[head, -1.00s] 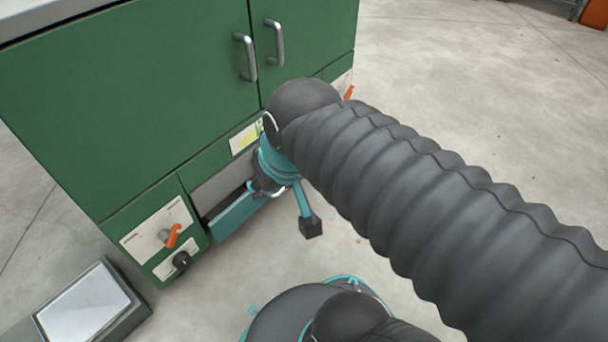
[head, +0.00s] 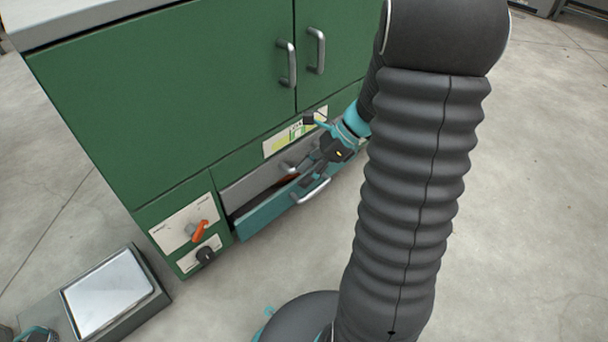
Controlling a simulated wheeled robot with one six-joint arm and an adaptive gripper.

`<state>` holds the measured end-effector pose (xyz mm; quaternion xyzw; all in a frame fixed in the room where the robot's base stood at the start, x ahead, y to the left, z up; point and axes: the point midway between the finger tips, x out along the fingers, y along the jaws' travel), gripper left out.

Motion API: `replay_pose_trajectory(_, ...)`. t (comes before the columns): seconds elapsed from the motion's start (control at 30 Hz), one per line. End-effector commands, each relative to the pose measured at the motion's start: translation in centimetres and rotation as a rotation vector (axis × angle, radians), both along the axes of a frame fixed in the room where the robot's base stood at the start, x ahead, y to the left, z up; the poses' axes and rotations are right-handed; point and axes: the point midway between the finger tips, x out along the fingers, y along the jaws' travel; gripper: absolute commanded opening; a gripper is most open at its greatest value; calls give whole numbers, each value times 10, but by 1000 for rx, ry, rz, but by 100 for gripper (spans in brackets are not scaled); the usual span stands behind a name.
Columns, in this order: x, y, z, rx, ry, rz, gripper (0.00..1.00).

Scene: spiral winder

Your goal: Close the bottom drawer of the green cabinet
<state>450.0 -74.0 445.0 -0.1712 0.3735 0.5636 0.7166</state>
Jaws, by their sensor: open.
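The green cabinet (head: 180,95) fills the upper left, with its bottom drawer (head: 262,217) pulled out. The drawer's teal front stands away from the cabinet and carries a silver handle (head: 312,192). Part of its dark inside shows, with something brownish in it, too small to name. My gripper (head: 309,151) is open and empty, its fingers spread, beside the cabinet above the right part of the drawer. I cannot tell if a finger touches the drawer. My arm hides the drawer's right end.
An orange switch (head: 200,231) and a black knob (head: 205,255) are on the cabinet's lower left panel. Two upper doors with silver handles (head: 286,63) are shut. The floor right of my arm is clear.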

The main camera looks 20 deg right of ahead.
Motion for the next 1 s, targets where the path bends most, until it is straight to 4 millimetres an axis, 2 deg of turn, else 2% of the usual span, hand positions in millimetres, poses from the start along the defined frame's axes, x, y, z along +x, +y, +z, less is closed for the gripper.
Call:
replay_pose_trajectory(0.03,7,-11,-14,58,60,-87,48)
replay_pose_trajectory(0.33,36,-72,-88,410,394,-578,48)
replay_pose_trajectory(0.5,41,-111,-139,631,581,-836,48)
replay_pose_trajectory(0.7,36,-151,-196,888,771,-1085,48)
replay_pose_trajectory(0.83,31,-167,-223,1010,855,-1187,48)
replay_pose_trajectory(1.0,28,-177,-240,1089,908,-1248,48)
